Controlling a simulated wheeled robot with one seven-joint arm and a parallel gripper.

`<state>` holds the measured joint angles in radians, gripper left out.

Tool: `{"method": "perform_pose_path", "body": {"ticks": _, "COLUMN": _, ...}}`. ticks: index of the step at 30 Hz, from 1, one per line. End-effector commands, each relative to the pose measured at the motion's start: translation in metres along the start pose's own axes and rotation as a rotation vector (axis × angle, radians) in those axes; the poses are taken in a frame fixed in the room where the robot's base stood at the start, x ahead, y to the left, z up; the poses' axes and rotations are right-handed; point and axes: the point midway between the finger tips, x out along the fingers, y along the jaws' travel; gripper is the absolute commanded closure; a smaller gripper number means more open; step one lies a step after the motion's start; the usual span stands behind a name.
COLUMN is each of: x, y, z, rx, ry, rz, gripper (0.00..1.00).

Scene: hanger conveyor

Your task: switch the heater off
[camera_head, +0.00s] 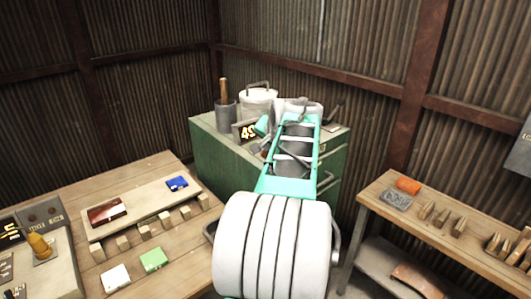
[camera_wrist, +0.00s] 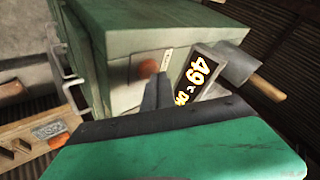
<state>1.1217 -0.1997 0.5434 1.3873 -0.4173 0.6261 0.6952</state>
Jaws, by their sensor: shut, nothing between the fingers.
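My gripper (camera_wrist: 154,84) is shut and empty. Its dark tip appears just below the knob and left of the display; I cannot tell whether it touches. The heater's on or off state is not readable.
A grey pot with a wooden handle (camera_head: 225,115) and a white lidded pot (camera_head: 258,103) stand on the cabinet near my arm. A wooden bench (camera_head: 190,258) with blocks is at left, another wooden table (camera_head: 440,228) at right. Corrugated walls close off the back.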

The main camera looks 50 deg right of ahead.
Motion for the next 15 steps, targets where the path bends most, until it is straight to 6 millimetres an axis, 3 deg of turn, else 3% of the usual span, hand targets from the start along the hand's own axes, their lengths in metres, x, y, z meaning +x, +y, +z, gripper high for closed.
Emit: {"method": "perform_pose_path", "body": {"ticks": 15, "x": 0.0037, "y": 0.0028, "z": 0.0028, "rx": 0.000, "ry": 0.000, "rz": 0.000, "gripper": 1.00}}
